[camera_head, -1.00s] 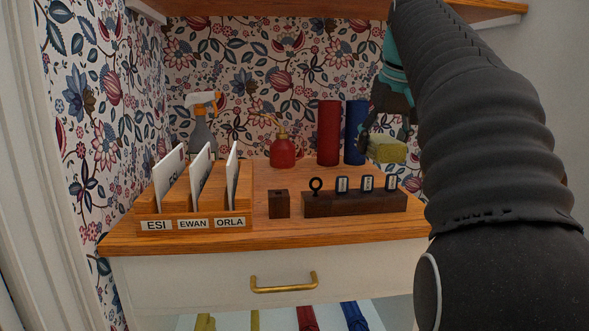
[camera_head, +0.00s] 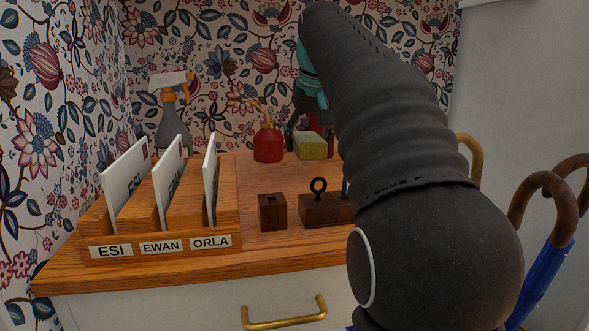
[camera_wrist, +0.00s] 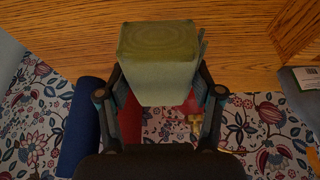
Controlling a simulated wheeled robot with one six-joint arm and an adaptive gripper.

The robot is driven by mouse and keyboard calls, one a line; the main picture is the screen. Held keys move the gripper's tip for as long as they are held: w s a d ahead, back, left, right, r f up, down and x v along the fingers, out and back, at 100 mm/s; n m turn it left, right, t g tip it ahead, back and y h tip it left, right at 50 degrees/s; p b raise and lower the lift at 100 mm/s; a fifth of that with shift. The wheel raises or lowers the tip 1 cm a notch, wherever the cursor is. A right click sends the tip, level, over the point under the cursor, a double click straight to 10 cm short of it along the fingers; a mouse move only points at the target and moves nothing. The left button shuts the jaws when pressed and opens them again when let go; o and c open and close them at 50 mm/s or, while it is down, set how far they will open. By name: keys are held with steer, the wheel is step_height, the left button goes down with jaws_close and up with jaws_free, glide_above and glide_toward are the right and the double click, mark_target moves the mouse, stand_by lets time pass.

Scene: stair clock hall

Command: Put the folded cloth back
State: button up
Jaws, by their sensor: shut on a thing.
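The folded cloth (camera_head: 313,146) is a yellow-green block at the back of the wooden counter, just right of the red pump can (camera_head: 268,144). My gripper (camera_head: 312,122) is shut on it from behind and above, partly hidden by my arm. In the wrist view, the cloth (camera_wrist: 160,62) sits between the two fingers (camera_wrist: 162,88). I cannot tell whether the cloth touches the counter.
A red cylinder (camera_wrist: 130,115) and a blue cylinder (camera_wrist: 80,125) stand near the gripper. A grey spray bottle (camera_head: 173,120), letter rack (camera_head: 160,246), small wooden block (camera_head: 272,212) and key block (camera_head: 325,211) share the counter. Hooked handles (camera_head: 545,195) rise at right.

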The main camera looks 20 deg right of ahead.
mark_target(297, 137)
steer(key=shift+w+a+f, duration=0.8)
steer(key=shift+w+a, duration=0.15)
steer(key=shift+f+b, duration=0.9)
steer(key=shift+f, duration=1.05)
steer(key=shift+f, duration=0.2)
steer(key=o, duration=1.1)
steer(key=p+v, duration=0.3)
steer(key=v, duration=0.9)
steer(key=shift+r+p, duration=0.2)
steer(key=shift+p, duration=0.1)
